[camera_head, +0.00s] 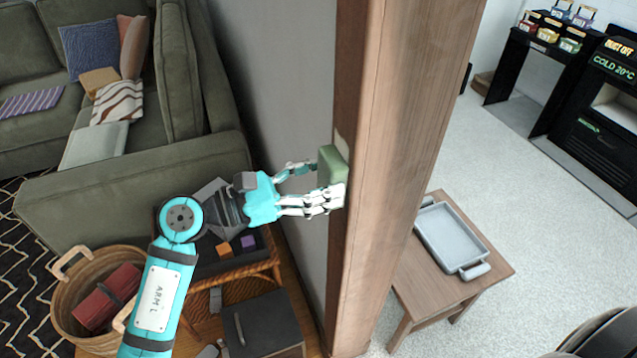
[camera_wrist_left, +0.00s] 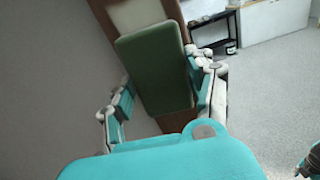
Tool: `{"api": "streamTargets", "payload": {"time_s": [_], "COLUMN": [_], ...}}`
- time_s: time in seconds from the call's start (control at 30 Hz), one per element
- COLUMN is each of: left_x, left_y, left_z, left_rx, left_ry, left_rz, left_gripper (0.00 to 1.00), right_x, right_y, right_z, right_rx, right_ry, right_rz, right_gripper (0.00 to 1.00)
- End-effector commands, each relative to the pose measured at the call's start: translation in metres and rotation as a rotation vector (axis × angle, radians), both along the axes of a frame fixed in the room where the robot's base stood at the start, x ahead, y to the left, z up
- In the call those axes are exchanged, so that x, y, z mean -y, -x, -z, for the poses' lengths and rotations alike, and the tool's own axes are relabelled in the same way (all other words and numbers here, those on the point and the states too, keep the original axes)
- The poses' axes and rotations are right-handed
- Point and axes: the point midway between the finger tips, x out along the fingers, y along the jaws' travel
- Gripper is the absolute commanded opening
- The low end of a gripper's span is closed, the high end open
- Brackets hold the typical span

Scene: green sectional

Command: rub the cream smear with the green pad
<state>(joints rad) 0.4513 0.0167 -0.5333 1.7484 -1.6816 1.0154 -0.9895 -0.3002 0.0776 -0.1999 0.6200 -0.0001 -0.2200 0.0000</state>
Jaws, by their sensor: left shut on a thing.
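The green pad (camera_head: 331,164) is held in my left gripper (camera_head: 325,183), up against the brown wooden post (camera_head: 408,130). In the left wrist view the pad (camera_wrist_left: 153,66) sits between the two fingers of the left gripper (camera_wrist_left: 160,95), which are shut on it. The cream smear (camera_head: 342,146) shows as a pale patch on the post just above and beside the pad. In the left wrist view the smear (camera_wrist_left: 137,14) shows beyond the pad's far end, and the pad hides part of it. Whether pad and post touch is hard to tell.
A green sofa (camera_head: 150,180) stands at the left. Below it are a wicker basket (camera_head: 72,300) and a dark box (camera_head: 262,325). A grey tray (camera_head: 450,237) lies on a small wooden table (camera_head: 490,285) right of the post.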

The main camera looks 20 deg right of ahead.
Motion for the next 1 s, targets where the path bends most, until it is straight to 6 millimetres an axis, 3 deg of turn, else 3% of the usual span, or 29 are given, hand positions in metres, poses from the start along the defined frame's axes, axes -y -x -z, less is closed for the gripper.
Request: {"api": "streamTargets", "payload": {"time_s": [1.0], "left_x": [0.000], "left_y": [0.001], "left_z": [-0.062], "left_rx": [0.002], "left_ry": [0.000], "left_rz": [0.002], "left_gripper": [0.30], "right_x": [0.002], "right_y": [0.000], "right_z": [-0.037], "right_rx": [0.000], "right_ry": [0.002], "right_rz": [-0.002], "right_gripper": [0.34]}}
